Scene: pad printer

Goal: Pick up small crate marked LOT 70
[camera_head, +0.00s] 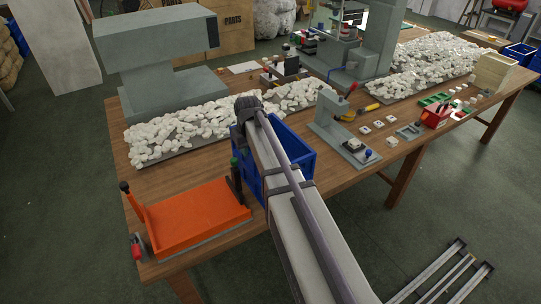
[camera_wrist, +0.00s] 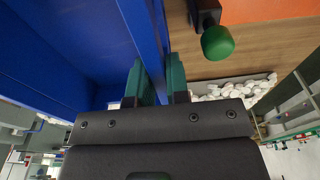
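A small blue crate (camera_head: 303,148) stands on the wooden table beside the orange fixture, partly hidden behind my arm in the head view. No LOT 70 marking is readable. In the wrist view its blue wall (camera_wrist: 140,22) runs between the two green fingers of my gripper (camera_wrist: 158,80), one finger inside and one outside. The narrow gap between the fingers looks filled by the wall, so my gripper appears shut on it. In the head view the gripper's fingers are hidden by the arm.
An orange fixture (camera_head: 192,217) with a black lever is close left of the crate; its green knob (camera_wrist: 217,42) is near the outer finger. White pieces (camera_head: 190,130) lie behind. A small grey press (camera_head: 340,133) stands to the right. A large grey machine (camera_head: 155,60) is at the back left.

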